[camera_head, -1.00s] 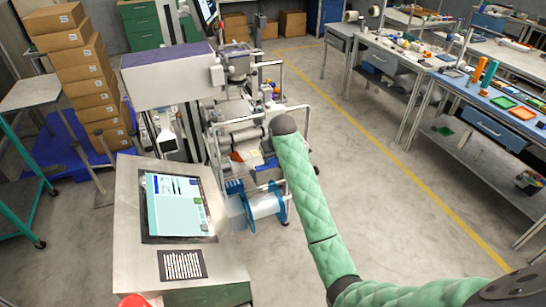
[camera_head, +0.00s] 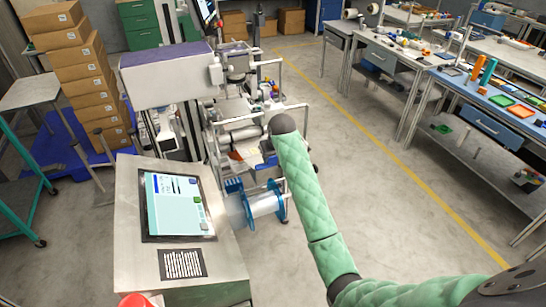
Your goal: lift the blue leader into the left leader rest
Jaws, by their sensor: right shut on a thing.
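My right arm, in green padding, reaches in from the lower right to the machine at the centre. Its dark wrist hides much of my right gripper (camera_head: 269,146), which is shut at the machine's front. A small blue piece (camera_head: 270,160) shows just below the wrist and looks like the blue leader in the grip, but the contact is too small to see clearly. I cannot make out the left leader rest among the machine's rollers. My left gripper is not in view.
A film roll with blue flanges (camera_head: 262,204) sits low beside a sloped console (camera_head: 128,225) with a screen. A metal rail (camera_head: 306,125) stands right of the wrist. Stacked cartons (camera_head: 75,75) are at the left; benches (camera_head: 490,118) are at the right. The floor between is clear.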

